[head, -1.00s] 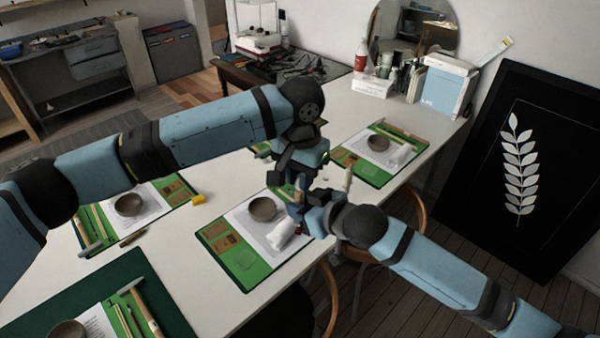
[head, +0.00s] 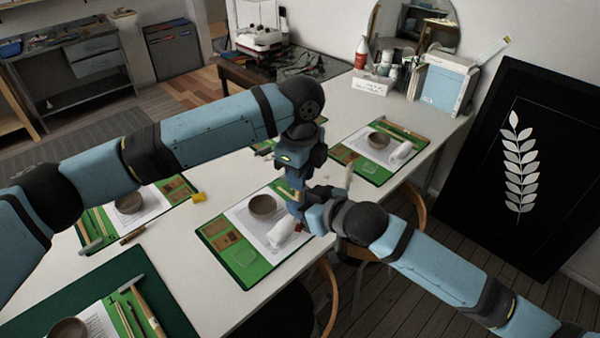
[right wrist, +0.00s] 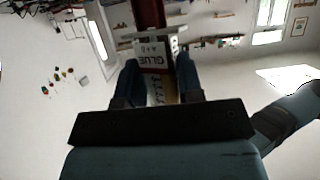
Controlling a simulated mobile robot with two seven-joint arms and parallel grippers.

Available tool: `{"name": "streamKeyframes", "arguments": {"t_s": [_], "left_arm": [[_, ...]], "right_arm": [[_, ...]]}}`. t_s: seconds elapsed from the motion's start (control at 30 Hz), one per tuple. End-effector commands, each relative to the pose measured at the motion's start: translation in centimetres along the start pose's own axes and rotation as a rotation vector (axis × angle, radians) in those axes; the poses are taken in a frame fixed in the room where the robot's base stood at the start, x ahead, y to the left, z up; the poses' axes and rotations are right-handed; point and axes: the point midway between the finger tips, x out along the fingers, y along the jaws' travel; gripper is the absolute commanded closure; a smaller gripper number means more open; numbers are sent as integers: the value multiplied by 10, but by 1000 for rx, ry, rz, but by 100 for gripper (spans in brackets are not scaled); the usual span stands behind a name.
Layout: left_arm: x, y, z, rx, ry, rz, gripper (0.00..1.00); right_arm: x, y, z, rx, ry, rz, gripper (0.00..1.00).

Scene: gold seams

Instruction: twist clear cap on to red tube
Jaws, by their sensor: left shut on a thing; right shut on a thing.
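The red tube (right wrist: 149,55) shows in the right wrist view, with a white label reading "GLUE" upside down. My right gripper (right wrist: 158,84) is shut on it, one finger on each side. In the head view my right gripper (head: 305,203) is over the near edge of the table, just under my left gripper (head: 296,188). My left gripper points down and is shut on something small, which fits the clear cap. The cap itself cannot be made out, and I cannot tell whether it touches the tube. The fingers and arms hide the place where they meet.
Below the grippers lies a green mat (head: 247,270) with a grey bowl (head: 263,206) and a white roll (head: 282,234). Similar settings lie around the white table (head: 203,262). A wooden chair (head: 330,290) stands at the near edge.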

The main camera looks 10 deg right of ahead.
Motion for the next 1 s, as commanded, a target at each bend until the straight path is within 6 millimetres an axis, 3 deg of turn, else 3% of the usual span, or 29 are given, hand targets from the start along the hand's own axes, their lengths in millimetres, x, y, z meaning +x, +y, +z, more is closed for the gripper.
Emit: {"name": "streamKeyframes", "arguments": {"t_s": [0.1,0.13,0.23,0.5,0.63,1.0], "left_arm": [[0,0,0,-5,0,-1,100],[0,0,0,-5,0,-1,72],[0,0,0,-6,0,-1,49],[-1,0,0,-7,0,0,49],[-10,0,0,-7,0,-2,49],[-84,-1,0,-6,-1,-3,49]], "right_arm": [[0,0,0,0,-1,0,100],[0,0,0,0,-1,0,100],[0,0,0,0,-1,0,100],[0,0,0,0,0,0,100],[0,0,0,0,0,0,100],[0,0,0,0,0,0,100]]}}
